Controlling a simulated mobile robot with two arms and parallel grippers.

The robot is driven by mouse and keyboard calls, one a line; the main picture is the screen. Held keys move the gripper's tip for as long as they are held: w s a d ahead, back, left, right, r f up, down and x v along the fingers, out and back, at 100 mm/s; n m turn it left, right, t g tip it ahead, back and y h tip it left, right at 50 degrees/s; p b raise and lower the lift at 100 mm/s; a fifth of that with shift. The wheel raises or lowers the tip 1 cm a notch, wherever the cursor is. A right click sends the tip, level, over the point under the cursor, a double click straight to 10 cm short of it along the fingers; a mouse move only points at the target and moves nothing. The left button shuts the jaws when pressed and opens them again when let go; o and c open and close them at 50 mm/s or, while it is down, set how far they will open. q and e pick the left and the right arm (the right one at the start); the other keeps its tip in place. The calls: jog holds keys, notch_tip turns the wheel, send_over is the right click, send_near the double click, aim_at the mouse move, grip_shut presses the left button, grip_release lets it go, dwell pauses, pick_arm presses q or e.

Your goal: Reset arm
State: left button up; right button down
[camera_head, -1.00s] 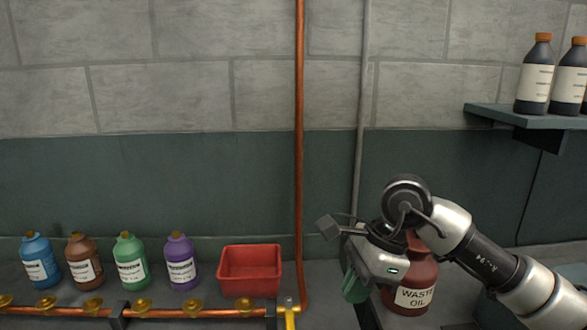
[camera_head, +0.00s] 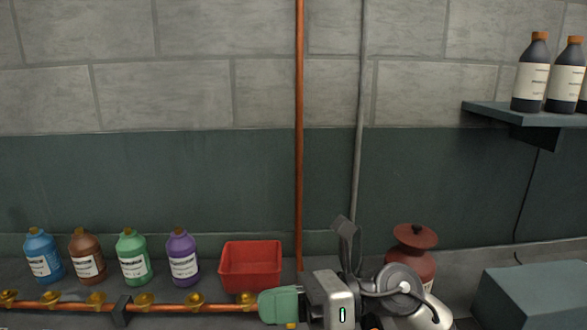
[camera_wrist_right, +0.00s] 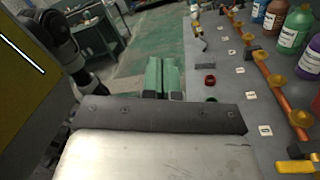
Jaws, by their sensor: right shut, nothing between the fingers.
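My right gripper (camera_head: 280,306) is low in the head view, its green fingers pointing left, just below the red bin (camera_head: 250,265). Its fingers (camera_wrist_right: 162,76) are together and empty in the right wrist view, above the floor beside the bench edge. My right arm comes in at the bottom right, in front of the dark red waste oil jug (camera_head: 414,262), whose lower part and label are hidden. My left gripper is not in view.
Blue (camera_head: 42,257), brown (camera_head: 87,257), green (camera_head: 132,257) and purple (camera_head: 182,258) bottles stand behind a copper pipe (camera_head: 70,307) with several brass fittings. A grey box (camera_head: 535,295) is at the right. Dark bottles stand on a wall shelf (camera_head: 490,111).

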jog(key=w+d+m+t+h, duration=0.25)
jog(key=d+m+t, duration=0.25)
jog(key=m+t, duration=0.75)
jog(key=w+d+m+t+h, duration=0.1)
jog(key=w+d+m+t, duration=0.25)
jog(key=m+t, duration=0.95)
jog(key=s+d+f+m+g+h, duration=0.2)
jog(key=d+f+m+g+h, duration=0.2)
jog(key=d+f+m+h, duration=0.4)
jog(key=s+d+f+m+g+h, duration=0.2)
jog(key=d+f+m+g+h, duration=0.3)
jog(key=f+m, duration=0.55)
jog(key=s+d+f+m+g+h, duration=0.1)
jog(key=s+f+m+g, duration=0.2)
jog(key=s+f+g, duration=0.45)
jog(key=s+d+f+m+g, duration=0.15)
jog(key=s+f, duration=0.35)
jog(key=s, duration=0.6)
notch_tip(320, 180, down, 30)
jog(key=s+a+g+b, duration=0.1)
jog(key=s+g+b, duration=0.1)
jog(key=g+b, duration=0.1)
jog(key=s+d+f+b, duration=0.2)
jog(key=s+d+f, duration=0.1)
jog(key=s+f, duration=1.3)
notch_tip(320, 180, down, 2)
jog(key=shift+f+g+b, duration=0.1)
jog(key=shift+g+b, duration=0.25)
jog(key=shift+m+h, duration=0.25)
